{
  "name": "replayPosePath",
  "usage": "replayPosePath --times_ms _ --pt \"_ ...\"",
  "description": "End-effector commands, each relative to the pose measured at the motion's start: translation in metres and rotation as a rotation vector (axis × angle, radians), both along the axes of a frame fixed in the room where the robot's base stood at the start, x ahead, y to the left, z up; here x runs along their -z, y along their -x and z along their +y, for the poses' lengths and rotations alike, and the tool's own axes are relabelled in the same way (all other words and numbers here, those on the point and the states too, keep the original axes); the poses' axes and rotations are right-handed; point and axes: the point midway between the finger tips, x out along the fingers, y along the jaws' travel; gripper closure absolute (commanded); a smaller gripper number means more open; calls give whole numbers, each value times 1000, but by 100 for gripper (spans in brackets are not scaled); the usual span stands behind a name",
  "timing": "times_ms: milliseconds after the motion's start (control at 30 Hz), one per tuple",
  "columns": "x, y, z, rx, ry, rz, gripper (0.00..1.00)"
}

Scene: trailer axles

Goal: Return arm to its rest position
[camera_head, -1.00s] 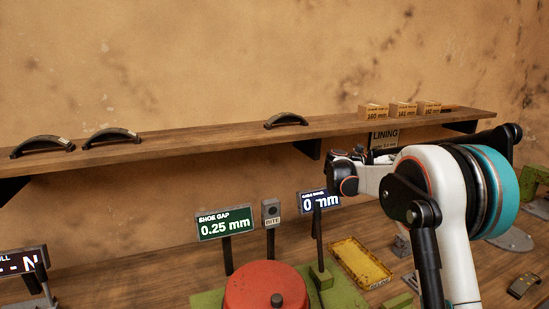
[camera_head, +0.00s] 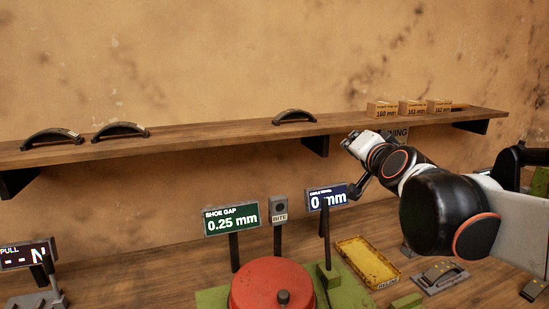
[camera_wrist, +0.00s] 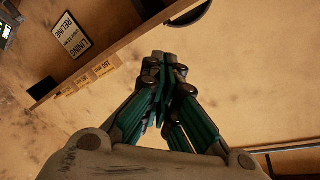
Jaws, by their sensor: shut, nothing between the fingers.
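My gripper (camera_wrist: 165,62) shows in the wrist view with its teal and dark fingers drawn together, holding nothing. Behind it are the tan wall and the tilted shelf. In the head view my white and black arm (camera_head: 440,205) reaches in from the right, bent, with its far end just below the shelf's right half. The fingers are hard to make out there.
The wooden shelf (camera_head: 220,131) carries curved brake shoes (camera_head: 121,130) and small boxes (camera_head: 411,107). Below stand the shoe gap display (camera_head: 232,219), a red drum (camera_head: 272,288) and a yellow tray (camera_head: 367,262). Open wall lies above the shelf.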

Motion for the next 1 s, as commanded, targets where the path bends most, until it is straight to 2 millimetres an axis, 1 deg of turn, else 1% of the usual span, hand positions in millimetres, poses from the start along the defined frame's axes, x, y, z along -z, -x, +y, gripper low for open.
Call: replayPosePath --times_ms 33,67,100,167,200,267,300,367,400,500,600,700,800,1000 --pt "21 25 8 -41 68 60 100" --pt "34 38 12 -66 110 99 100" --pt "53 57 16 -98 165 151 100" --pt "81 85 20 -142 248 230 100" --pt "101 106 21 -170 304 284 100" --pt "130 135 21 -208 381 366 100" --pt "149 155 19 -230 430 419 100" --pt "176 184 14 -260 499 497 100" --pt "192 201 11 -278 541 545 100" --pt "226 240 1 -310 625 650 100" --pt "249 267 -8 -330 680 726 100" --pt "260 281 -13 -341 710 769 100" --pt "264 286 -15 -344 722 784 100" --pt "264 286 -15 -344 722 784 100"
